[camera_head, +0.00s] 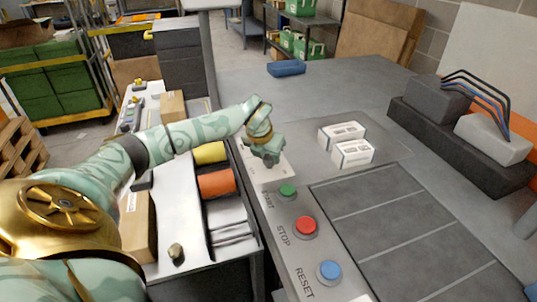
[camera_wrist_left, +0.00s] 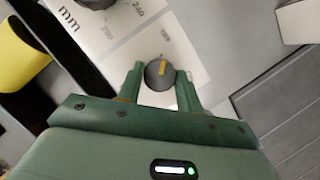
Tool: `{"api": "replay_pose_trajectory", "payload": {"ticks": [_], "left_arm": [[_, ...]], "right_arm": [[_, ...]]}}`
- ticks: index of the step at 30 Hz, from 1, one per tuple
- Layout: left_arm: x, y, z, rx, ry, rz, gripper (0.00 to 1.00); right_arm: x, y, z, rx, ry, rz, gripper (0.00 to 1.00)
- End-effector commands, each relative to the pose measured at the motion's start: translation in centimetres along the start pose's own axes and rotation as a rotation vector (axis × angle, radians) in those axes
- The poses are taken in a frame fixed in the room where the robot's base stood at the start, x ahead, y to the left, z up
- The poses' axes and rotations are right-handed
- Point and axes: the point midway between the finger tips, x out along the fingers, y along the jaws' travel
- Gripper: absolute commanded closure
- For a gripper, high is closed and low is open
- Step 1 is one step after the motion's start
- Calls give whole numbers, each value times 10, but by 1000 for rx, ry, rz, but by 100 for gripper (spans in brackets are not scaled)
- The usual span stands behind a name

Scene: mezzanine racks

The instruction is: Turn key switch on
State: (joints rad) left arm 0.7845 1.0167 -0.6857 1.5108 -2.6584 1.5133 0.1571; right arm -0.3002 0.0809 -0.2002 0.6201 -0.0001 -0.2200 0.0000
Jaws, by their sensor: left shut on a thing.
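In the left wrist view, a round dark grey knob (camera_wrist_left: 154,77) with a yellow pointer mark sits on a white plate (camera_wrist_left: 185,52). My left gripper (camera_wrist_left: 160,88) is shut on this knob, one finger on each side. The plate carries printed numbers and "mm" near a second dark knob (camera_wrist_left: 97,3), cut off at the top edge. No key shape shows, so I cannot tell which knob is the key switch. In the head view my left gripper (camera_head: 268,150) points down at the panel (camera_head: 293,255) and hides the knob. My right gripper is out of view.
Green START (camera_head: 287,191), red STOP (camera_head: 305,226) and blue RESET (camera_head: 329,271) buttons stand near my left gripper. Two white boxes (camera_head: 352,153) lie to its right. A yellow roll (camera_head: 209,153) and orange roll (camera_head: 217,184) lie left of the panel.

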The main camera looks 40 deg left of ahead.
Motion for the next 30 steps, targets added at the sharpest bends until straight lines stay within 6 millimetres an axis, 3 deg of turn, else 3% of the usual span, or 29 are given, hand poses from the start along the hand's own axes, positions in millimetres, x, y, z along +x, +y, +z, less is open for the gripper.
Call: {"api": "replay_pose_trajectory", "payload": {"ticks": [11,30], "left_arm": [[-2,2,2,207,-2,-86,87],[2,5,3,765,-3,-318,87]], "right_arm": [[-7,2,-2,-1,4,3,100],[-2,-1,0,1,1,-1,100]]}}
